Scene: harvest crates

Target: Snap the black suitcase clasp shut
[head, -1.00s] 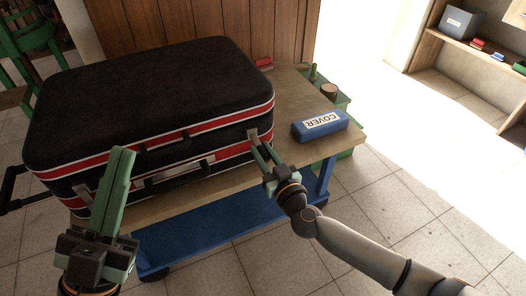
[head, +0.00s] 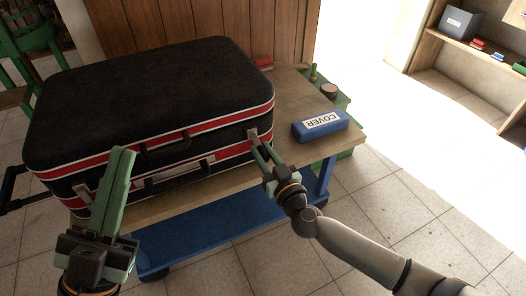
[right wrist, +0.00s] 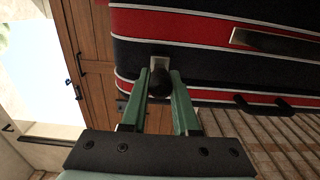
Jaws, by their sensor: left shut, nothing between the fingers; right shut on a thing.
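The black suitcase (head: 150,90) with red and white bands lies flat on the table, its lid down. A clasp (head: 252,135) sits on its front face near the right corner; in the right wrist view its metal plate (right wrist: 157,63) and a dark knob (right wrist: 160,84) show. My right gripper (head: 259,146) is at this clasp, its fingers shut on the knob. Another metal clasp (head: 82,193) is at the left of the front face. My left gripper (head: 124,152) is shut and empty, in front of the suitcase's left part, pointing up.
The wooden tabletop (head: 310,92) on a blue frame is partly bare at the right. A blue block labelled COVER (head: 320,126) lies there. A small red object (head: 264,64) is behind the suitcase. A wooden panel (head: 190,25) stands behind; shelves (head: 470,55) are at the far right.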

